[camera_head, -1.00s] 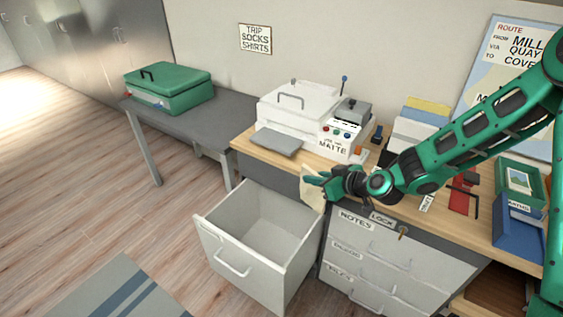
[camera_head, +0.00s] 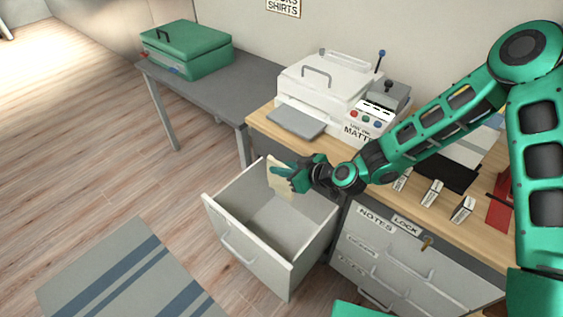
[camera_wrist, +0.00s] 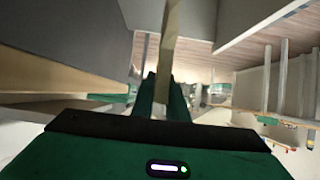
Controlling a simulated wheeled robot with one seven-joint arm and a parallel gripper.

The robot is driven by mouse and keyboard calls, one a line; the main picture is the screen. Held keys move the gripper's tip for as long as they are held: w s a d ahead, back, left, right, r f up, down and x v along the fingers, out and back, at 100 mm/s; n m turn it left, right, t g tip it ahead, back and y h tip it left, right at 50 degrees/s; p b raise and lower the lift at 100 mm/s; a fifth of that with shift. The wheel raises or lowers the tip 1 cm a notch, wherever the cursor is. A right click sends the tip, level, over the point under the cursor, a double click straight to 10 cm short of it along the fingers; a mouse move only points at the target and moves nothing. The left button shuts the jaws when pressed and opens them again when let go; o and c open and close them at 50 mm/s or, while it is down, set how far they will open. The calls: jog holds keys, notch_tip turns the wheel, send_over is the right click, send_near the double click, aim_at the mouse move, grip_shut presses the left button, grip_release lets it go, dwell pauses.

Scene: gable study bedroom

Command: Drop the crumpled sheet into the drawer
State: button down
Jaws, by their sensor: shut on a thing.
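A cream sheet (camera_head: 279,180) is held in my gripper (camera_head: 290,174), which is shut on it. In the head view the sheet hangs above the back part of the open drawer (camera_head: 236,238). The drawer is white, pulled far out below the desk, and the part of its inside that shows looks empty. In the wrist view the sheet (camera_wrist: 170,40) shows edge-on as a pale strip rising from between the fingers (camera_wrist: 160,95). My gripper hides part of the sheet and of the drawer's back edge.
The wooden desk (camera_head: 262,122) bears a white machine (camera_head: 325,85) and small labelled blocks (camera_head: 432,193) near its front edge. Shut drawers (camera_head: 375,250) with a lock are right of the open one. A grey table (camera_head: 215,97) carries a green case (camera_head: 188,48). A striped rug (camera_head: 120,275) lies front left.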

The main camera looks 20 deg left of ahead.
jog(key=shift+d+f, duration=0.15)
jog(key=shift+f, duration=1.35)
jog(key=c, duration=1.7)
grip_release()
jog(key=shift+o, duration=0.2)
jog(key=v, duration=1)
jog(key=shift+d+r, duration=0.15)
jog(key=shift+d, duration=0.2)
jog(key=shift+s, duration=0.15)
